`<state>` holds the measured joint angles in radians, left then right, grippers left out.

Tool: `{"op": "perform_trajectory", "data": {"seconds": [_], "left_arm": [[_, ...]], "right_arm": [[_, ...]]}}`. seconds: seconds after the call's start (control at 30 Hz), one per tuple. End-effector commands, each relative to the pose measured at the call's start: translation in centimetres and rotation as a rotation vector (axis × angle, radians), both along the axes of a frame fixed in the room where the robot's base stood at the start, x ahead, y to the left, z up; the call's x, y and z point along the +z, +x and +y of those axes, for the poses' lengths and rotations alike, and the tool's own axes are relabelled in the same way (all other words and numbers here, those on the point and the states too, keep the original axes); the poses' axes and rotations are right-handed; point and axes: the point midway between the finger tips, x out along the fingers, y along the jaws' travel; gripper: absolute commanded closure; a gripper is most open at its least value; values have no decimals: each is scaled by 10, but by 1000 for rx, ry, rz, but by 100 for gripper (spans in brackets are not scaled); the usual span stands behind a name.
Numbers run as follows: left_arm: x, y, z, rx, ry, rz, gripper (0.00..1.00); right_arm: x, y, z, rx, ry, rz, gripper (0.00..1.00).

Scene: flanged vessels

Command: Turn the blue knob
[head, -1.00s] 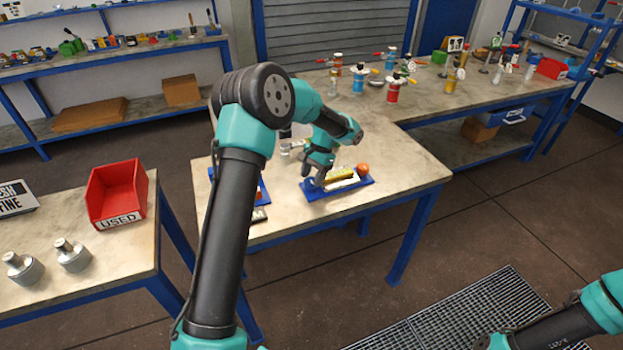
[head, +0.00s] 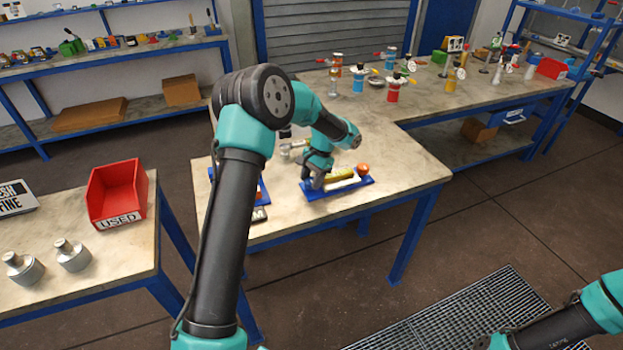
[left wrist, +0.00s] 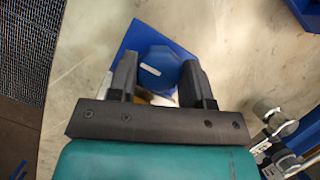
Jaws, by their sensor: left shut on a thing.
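The blue knob (left wrist: 160,68) is a faceted cap with a short white mark on top, seen in the left wrist view. It sits over a blue base plate (left wrist: 128,42). My left gripper (left wrist: 157,75) has one dark finger on each side of the knob and is shut on it. In the head view my left gripper (head: 315,180) is down at the left end of the blue base plate (head: 340,188), and hides the knob there. A yellow part, a white part and an orange ball (head: 363,169) are on the plate. My right gripper is outside the view.
A second blue plate (head: 263,190) lies partly behind my left arm. Metal fittings (head: 290,148) stand behind the gripper. Several colored valves (head: 393,92) stand on the back bench. The table's right part is clear. A red bin (head: 118,193) is on the left table.

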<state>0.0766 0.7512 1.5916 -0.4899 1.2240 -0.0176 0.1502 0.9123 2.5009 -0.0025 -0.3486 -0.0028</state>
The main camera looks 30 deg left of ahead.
Motion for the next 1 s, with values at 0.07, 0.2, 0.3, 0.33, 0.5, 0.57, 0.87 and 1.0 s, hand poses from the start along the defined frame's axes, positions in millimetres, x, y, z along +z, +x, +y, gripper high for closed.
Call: {"op": "perform_trajectory", "data": {"seconds": [0.07,0.2,0.3,0.33,0.5,0.57,0.87,1.0], "left_arm": [[1,0,0,-12,1,0,78],[1,0,0,-54,1,0,78],[1,0,0,-101,1,0,78],[1,0,0,-119,2,0,78],[1,0,-1,-239,1,-1,78],[1,0,-1,-290,1,0,78],[1,-1,-2,-565,2,-1,78],[1,-1,-2,-684,2,-2,78]], "right_arm": [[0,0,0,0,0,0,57],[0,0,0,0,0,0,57],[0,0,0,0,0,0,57],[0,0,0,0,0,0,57],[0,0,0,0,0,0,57],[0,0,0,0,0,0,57],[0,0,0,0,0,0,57],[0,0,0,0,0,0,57]]}}
